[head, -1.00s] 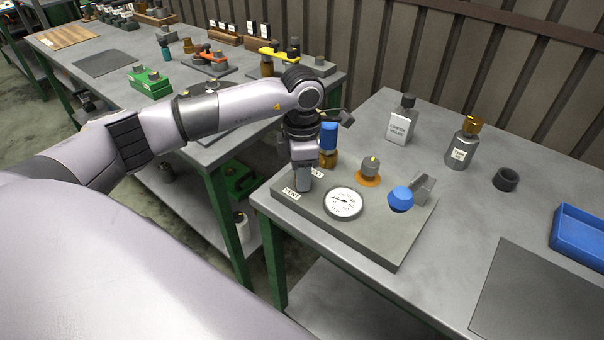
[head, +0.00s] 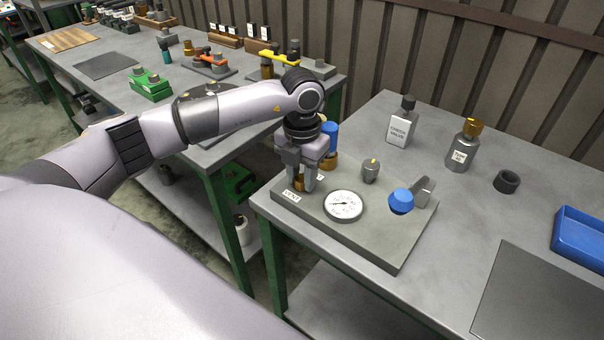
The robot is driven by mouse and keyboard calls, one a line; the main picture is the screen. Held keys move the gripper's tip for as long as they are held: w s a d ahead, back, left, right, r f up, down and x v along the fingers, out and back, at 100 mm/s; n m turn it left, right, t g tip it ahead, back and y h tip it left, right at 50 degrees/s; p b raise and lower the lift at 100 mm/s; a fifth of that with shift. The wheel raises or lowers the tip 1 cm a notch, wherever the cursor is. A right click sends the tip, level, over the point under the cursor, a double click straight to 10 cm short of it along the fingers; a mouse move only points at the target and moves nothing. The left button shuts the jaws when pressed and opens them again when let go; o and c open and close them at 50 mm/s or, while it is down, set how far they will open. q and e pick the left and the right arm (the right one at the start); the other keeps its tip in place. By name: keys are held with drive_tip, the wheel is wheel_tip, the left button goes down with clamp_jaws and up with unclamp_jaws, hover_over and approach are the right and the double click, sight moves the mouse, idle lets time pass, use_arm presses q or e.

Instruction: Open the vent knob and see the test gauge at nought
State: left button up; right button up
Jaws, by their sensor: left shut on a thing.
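My left gripper (head: 302,184) points down at the left end of the grey test plate (head: 385,250), beside the VENT label (head: 291,196). It is shut on a small brass-coloured thing (head: 299,184), which seems to be the vent knob; the fingers hide most of it. The round white test gauge (head: 343,205) lies just right of the gripper, face up. Its dark needle points roughly left, but the numbers are too small to read. My right gripper is not in view.
On the plate are a blue-topped brass fitting (head: 329,140) behind the gripper, a grey post with a yellow mark (head: 371,170) and a blue knob (head: 401,200).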

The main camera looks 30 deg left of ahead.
sight(301, 178)
use_arm(q)
drive_tip(key=shift+r+n, duration=0.1)
drive_tip(key=shift+n, duration=0.6)
drive_tip(key=o, duration=1.1)
drive_tip(key=shift+c, duration=0.2)
drive_tip(key=shift+r+b, duration=0.35)
drive_tip(key=shift+r, duration=3.25)
drive_tip(key=shift+f, duration=0.1)
